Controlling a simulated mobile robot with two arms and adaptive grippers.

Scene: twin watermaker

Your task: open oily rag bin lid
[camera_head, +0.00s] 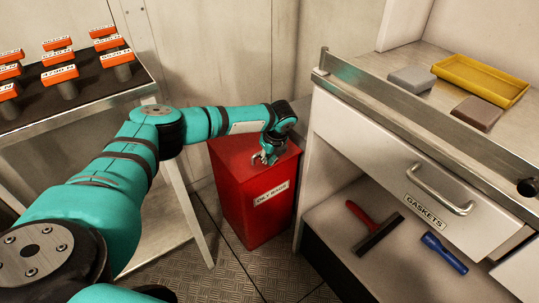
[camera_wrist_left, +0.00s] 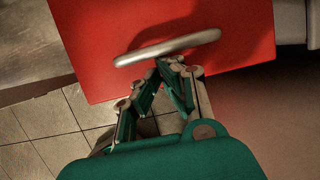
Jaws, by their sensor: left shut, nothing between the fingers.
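The red oily rag bin (camera_head: 262,200) stands on the floor between the shelf table and the drawer cabinet, with an "OILY RAGS" label on its front. Its red lid (camera_head: 232,150) lies closed and flat on top. My left gripper (camera_head: 265,160) is over the front part of the lid, its fingers shut and empty. In the left wrist view, a silver bar handle (camera_wrist_left: 168,47) crosses the red lid (camera_wrist_left: 100,75), and the shut fingertips (camera_wrist_left: 170,62) are right by it. I cannot tell whether they touch. My right gripper is not in view.
A cabinet with a "GASKETS" drawer (camera_head: 380,165) stands close on the right; a yellow tray (camera_head: 480,80) is on its top. A red-handled scraper (camera_head: 376,232) and a blue tool (camera_head: 444,253) lie on the shelf below. A table with several orange-topped items (camera_head: 60,75) is at left.

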